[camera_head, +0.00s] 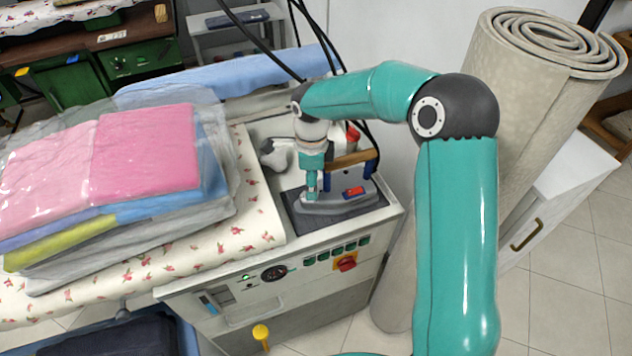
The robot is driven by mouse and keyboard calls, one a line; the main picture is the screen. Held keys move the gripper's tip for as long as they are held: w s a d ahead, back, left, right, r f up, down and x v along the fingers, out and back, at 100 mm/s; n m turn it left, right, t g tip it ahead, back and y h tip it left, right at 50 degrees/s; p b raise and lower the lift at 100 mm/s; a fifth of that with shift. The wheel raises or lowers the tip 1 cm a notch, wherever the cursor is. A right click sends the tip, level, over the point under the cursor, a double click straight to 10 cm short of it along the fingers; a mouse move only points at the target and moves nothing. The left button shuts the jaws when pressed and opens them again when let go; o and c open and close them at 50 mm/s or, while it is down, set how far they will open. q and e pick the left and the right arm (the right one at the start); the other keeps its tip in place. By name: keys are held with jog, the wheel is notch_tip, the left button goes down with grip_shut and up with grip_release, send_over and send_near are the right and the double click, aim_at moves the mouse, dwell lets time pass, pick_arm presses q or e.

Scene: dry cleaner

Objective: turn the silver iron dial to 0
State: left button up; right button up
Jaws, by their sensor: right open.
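The silver iron (345,205) rests on a dark pad (375,203) at the right end of the ironing station. It has a wooden handle (349,159), blue handle supports and a red part (354,191) on its body. My right gripper (312,190) comes down from above, with its fingertips at the left part of the iron, left of the handle. The jaws are open, but the gap between them is hard to see. I cannot make out the dial or its setting; the gripper may hide it. My left gripper is not in view.
Folded clothes in plastic (145,150) lie on the floral ironing board (245,225) at left. Black cables hang behind the iron. A rolled carpet (510,90) stands at right. The station's front panel has a red-and-yellow switch (346,263) and several green buttons.

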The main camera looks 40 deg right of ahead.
jog(key=shift+f, duration=0.9)
jog(key=c, duration=1.1)
jog(key=shift+d, duration=0.25)
jog(key=shift+a, duration=0.15)
